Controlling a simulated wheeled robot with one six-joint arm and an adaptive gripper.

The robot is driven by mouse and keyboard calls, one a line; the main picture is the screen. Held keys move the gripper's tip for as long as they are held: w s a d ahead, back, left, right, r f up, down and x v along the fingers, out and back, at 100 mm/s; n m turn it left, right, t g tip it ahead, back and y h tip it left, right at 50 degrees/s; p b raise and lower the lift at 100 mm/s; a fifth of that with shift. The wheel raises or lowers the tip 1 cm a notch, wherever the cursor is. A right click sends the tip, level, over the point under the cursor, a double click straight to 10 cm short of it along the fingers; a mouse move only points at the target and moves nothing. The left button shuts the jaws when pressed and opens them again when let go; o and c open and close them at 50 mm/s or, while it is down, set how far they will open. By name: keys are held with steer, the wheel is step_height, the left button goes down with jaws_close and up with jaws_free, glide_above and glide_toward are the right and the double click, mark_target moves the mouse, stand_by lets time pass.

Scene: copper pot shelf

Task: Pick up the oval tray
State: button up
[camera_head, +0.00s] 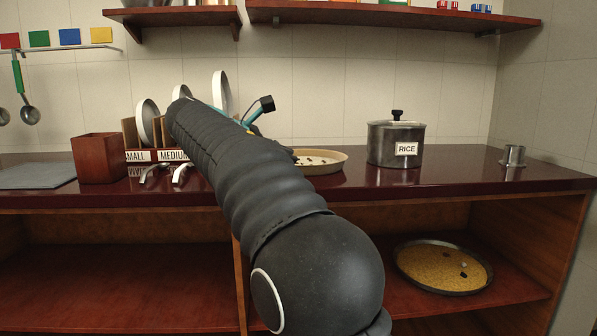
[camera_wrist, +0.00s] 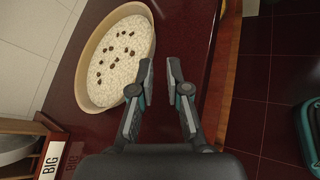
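The oval tray (camera_head: 328,167) is beige and stands on the dark red counter, partly hidden behind my arm in the head view. In the wrist view the oval tray (camera_wrist: 84,92) shows almost whole, at the upper left, holding white grains with several dark bits. My gripper (camera_wrist: 160,68) is open and empty, its fingertips a small gap apart. It is over the counter beside the tray's rim, on the side towards the counter's front edge; contact cannot be told. In the head view my gripper is mostly hidden behind my arm.
A metal RICE pot (camera_head: 396,143) stands right of the tray, with a small metal cup (camera_head: 514,155) further right. A labelled rack (camera_head: 140,156) with lids stands left, beside a wooden box (camera_head: 99,158). A round dark pan (camera_head: 403,270) of yellow grains lies on the lower shelf.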

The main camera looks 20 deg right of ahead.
mark_target(323, 165)
steer(key=shift+w+a+r+h, duration=0.25)
steer(key=shift+w+h, duration=0.05)
steer(key=shift+w, duration=0.35)
steer(key=shift+w+d+f, duration=0.1)
steer(key=shift+d, duration=0.2)
steer(key=b+x, duration=0.2)
steer(key=x, duration=0.6)
steer(key=shift+f+b+x, duration=0.2)
steer(key=shift+b+x, duration=0.55)
steer(key=shift+x, duration=1.85)
steer(key=shift+a, duration=0.15)
jaws_close()
steer(key=shift+r, duration=0.1)
